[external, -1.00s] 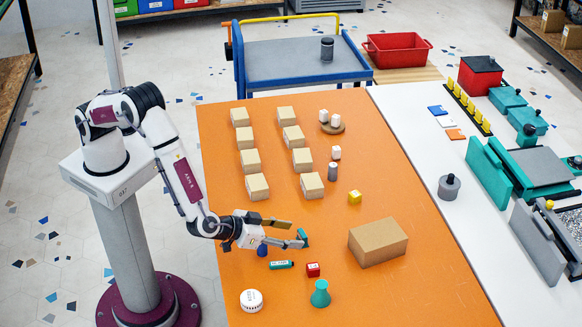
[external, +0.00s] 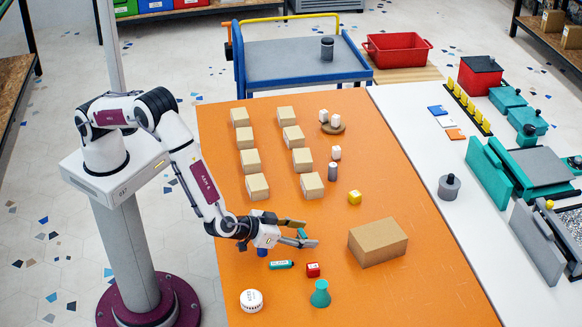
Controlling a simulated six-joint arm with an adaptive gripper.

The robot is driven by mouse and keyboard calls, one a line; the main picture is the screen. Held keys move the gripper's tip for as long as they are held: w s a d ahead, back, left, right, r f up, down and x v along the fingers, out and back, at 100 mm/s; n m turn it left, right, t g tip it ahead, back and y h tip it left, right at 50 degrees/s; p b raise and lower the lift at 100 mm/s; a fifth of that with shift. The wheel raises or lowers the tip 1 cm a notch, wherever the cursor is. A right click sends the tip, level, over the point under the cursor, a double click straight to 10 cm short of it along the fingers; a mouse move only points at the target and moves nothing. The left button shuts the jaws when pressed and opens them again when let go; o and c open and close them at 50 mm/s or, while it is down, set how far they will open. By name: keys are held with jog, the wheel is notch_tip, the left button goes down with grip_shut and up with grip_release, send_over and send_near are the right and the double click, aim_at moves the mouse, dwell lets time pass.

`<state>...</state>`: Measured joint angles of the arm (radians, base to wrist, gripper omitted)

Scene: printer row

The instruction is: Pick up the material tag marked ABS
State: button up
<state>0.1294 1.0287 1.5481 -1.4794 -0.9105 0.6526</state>
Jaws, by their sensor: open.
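I cannot read the marking ABS on anything in this view. A small teal piece (external: 302,234) stands on the orange table, showing between the fingers of my gripper (external: 310,233). The gripper is open, low over the table, its fingers pointing right on either side of that piece. Whether they touch it I cannot tell. A teal bar with a light label (external: 281,265) lies just in front, its print too small to read. Blue, white and orange flat pieces (external: 456,134) lie on the white table.
A blue piece (external: 262,252) sits under the gripper, partly hidden. A large cardboard box (external: 378,242) is to the right; several small boxes (external: 258,187) stand behind.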

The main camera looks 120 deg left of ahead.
aim_at(302, 233)
jog(key=shift+c, duration=0.3)
jog(key=c, duration=0.8)
jog(key=shift+r, duration=0.15)
jog(key=shift+r, duration=4.9)
